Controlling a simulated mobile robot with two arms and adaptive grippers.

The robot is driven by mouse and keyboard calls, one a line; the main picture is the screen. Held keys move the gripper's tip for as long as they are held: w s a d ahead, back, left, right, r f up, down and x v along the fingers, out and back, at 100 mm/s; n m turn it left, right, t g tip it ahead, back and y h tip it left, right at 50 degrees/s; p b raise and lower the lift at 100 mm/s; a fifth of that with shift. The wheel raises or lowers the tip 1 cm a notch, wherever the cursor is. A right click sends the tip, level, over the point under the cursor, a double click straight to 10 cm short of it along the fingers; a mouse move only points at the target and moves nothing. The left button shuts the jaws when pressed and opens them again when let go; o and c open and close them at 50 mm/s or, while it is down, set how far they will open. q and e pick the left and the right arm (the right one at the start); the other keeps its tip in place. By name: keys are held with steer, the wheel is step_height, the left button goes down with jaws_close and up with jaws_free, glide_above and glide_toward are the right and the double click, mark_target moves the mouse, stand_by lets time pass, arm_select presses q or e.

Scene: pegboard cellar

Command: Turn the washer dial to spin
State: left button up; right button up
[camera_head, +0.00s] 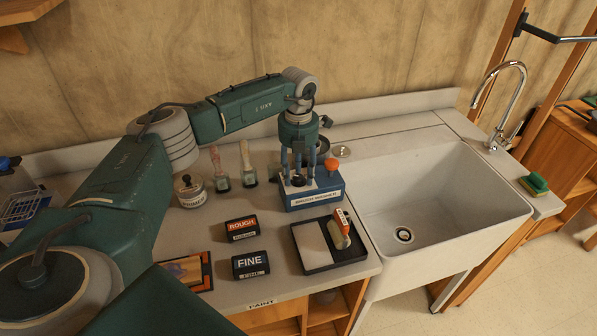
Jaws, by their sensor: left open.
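The washer is a blue box (318,199) with a white front label that seems to read "BRUSH WASHER". It stands on the counter left of the sink. My left gripper (298,180) points straight down over the left part of its top, with blue fingers apart. A small dark round part shows low between the fingers; I cannot tell whether it is the dial or whether the fingers touch it. An orange knob (331,164) sits at the top right of the washer, to the right of the fingers. Any dial markings are too small to read. My right gripper is not in view.
Left of the washer stand two brushes (248,163) and a jar (190,191). In front lie a ROUGH block (241,228), a FINE block (251,265) and a black tray (328,259) with a roller (340,229). The white sink (437,170) is at right.

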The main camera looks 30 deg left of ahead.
arm_select(q)
jaws_close()
steer(key=shift+m, duration=0.4)
steer(key=m+b, duration=0.2)
steer(key=shift+m, duration=0.4)
steer(key=m+b, duration=0.2)
steer(key=m, duration=0.3)
steer(key=m+b, duration=0.1)
steer(key=m, duration=0.5)
steer(key=shift+m+b, duration=0.35)
steer(key=shift+m, duration=0.05)
steer(key=m, duration=0.4)
steer(key=shift+b, duration=0.3)
steer(key=shift+m, duration=1.2)
steer(key=shift+r, duration=0.1)
